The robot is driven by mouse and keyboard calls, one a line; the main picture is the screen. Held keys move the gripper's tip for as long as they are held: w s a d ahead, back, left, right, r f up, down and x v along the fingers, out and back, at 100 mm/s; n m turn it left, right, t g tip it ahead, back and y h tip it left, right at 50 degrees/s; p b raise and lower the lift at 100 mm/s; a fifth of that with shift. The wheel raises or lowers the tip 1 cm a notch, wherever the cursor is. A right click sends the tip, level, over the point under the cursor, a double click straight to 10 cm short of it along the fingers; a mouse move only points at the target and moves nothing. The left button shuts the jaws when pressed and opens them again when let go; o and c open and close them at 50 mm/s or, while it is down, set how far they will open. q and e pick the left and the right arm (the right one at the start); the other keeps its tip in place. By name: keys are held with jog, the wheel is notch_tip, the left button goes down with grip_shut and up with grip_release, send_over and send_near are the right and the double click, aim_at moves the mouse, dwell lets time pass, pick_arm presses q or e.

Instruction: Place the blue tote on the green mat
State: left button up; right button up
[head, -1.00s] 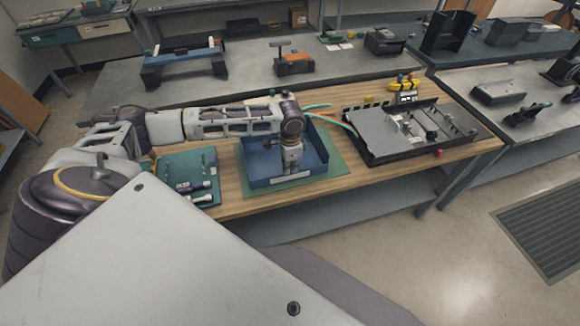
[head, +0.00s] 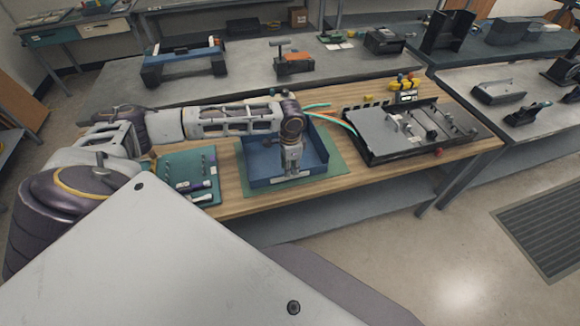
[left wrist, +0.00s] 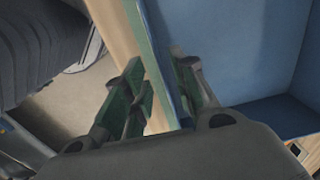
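The blue tote (head: 262,165) stands upright on the green mat (head: 337,172) on the wooden workbench. Strips of mat show at its front and right side; its back edge is partly hidden by my arm. My left gripper (head: 291,170) points down at the tote's front wall. In the left wrist view, the fingers (left wrist: 160,85) are apart on either side of the blue tote wall (left wrist: 163,60), with a visible gap on the outer side. The tote's inside looks empty where it shows. My right gripper is not in view.
A teal board with small tools (head: 190,175) lies left of the mat. A black open chassis (head: 410,130) stands to the right, with coloured cables (head: 335,118) beside it. A yellow device (head: 405,88) sits behind. Bare wood shows between mat and chassis.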

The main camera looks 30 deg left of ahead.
pick_arm(q)
notch_tip(320, 180, up, 12)
dwell(0.6)
